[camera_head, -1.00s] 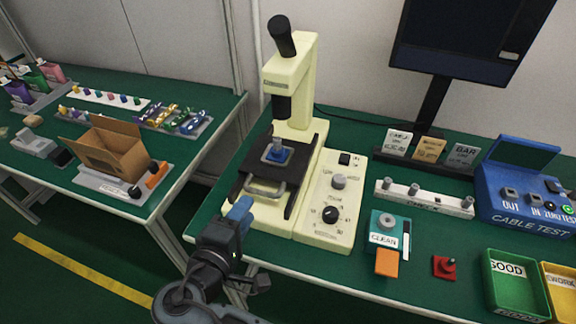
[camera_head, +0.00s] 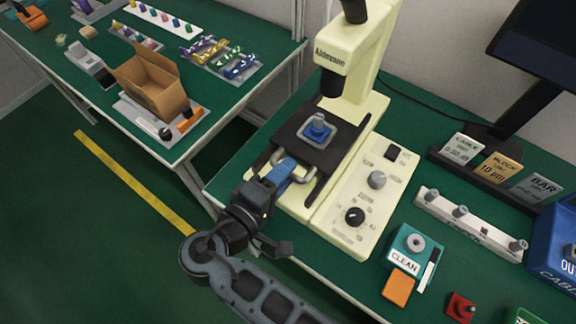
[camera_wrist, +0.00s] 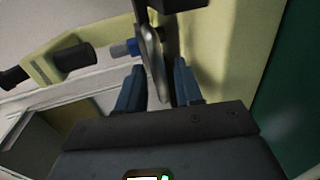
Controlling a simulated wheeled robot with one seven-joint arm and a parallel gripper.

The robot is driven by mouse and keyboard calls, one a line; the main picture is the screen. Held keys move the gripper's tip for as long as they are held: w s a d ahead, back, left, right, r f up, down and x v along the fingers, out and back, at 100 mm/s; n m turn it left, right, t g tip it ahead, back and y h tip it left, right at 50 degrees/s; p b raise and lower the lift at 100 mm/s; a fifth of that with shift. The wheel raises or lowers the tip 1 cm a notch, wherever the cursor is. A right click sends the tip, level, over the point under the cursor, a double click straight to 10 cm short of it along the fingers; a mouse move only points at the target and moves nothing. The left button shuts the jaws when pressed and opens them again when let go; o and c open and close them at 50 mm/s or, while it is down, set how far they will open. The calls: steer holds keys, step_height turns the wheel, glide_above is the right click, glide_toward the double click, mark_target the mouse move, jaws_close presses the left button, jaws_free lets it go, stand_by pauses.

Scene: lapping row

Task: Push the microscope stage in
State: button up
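The cream microscope (camera_head: 352,55) stands on the green bench with its dark stage (camera_head: 297,128) pulled out toward the front. A blue part in a grey holder (camera_head: 317,129) sits on the stage. The stage's grey loop handle (camera_head: 308,172) is at its front edge. My gripper (camera_head: 285,170) is at this handle, coming from the front left. In the wrist view its two blue fingers (camera_wrist: 158,84) stand apart, one on each side of the handle bar (camera_wrist: 153,60). A gap shows beside the bar. Firm contact cannot be made out.
A cream control panel with knobs (camera_head: 355,195) adjoins the stage on the right. A teal CLEAN box (camera_head: 412,250) and a red switch (camera_head: 460,307) lie farther right. A second bench with an open cardboard box (camera_head: 150,85) stands left, across a floor gap.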

steer(key=shift+w+d+f, duration=0.15)
steer(key=shift+w+d, duration=0.25)
steer(key=shift+w, duration=0.1)
jaws_close()
